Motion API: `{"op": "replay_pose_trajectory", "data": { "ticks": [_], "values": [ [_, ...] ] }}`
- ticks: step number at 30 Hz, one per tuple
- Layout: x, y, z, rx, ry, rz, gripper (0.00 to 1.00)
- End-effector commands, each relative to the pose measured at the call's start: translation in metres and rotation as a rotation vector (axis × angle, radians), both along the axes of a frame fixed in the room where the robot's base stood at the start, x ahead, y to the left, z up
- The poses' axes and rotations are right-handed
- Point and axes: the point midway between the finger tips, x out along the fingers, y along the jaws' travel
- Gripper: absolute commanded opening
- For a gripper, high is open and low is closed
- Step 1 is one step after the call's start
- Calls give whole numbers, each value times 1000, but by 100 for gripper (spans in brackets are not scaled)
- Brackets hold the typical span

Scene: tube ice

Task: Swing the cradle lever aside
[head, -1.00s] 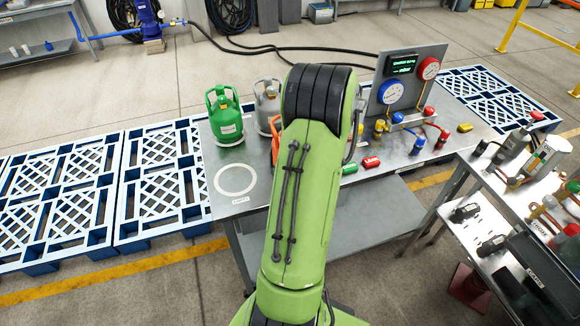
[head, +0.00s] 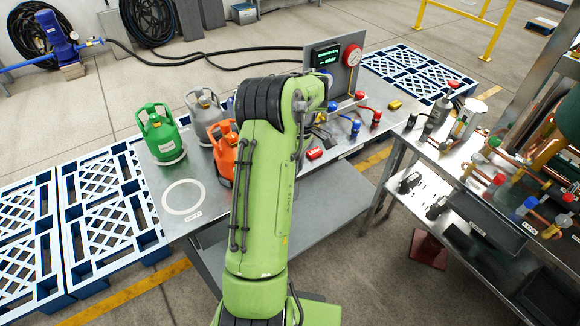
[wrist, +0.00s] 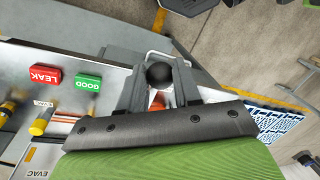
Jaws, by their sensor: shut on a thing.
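In the wrist view, a round black knob (wrist: 159,75) sits between the two dark fingers of my gripper (wrist: 158,84). I take it to be the end of the cradle lever; the rest of the lever is hidden. My gripper is shut on this knob. A bit of orange shows below it, between the fingers. In the head view my green arm reaches over the steel bench and hides my gripper, the knob and the cradle.
The bench (head: 205,225) carries a green cylinder (head: 160,134), a grey one (head: 203,118) and an orange one (head: 225,150). A red LEAK block (wrist: 41,77) and a green GOOD block (wrist: 88,83) lie left of my gripper. A gauge panel (head: 337,78) stands behind. A loaded side table (head: 455,165) is at right.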

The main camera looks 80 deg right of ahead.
Motion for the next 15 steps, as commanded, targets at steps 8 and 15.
{"op": "replay_pose_trajectory", "data": {
  "ticks": [8,15],
  "values": [
    [-1,-3,1,-7,-1,12,0],
    [-1,-3,1,-8,-1,11,39]
  ]
}}
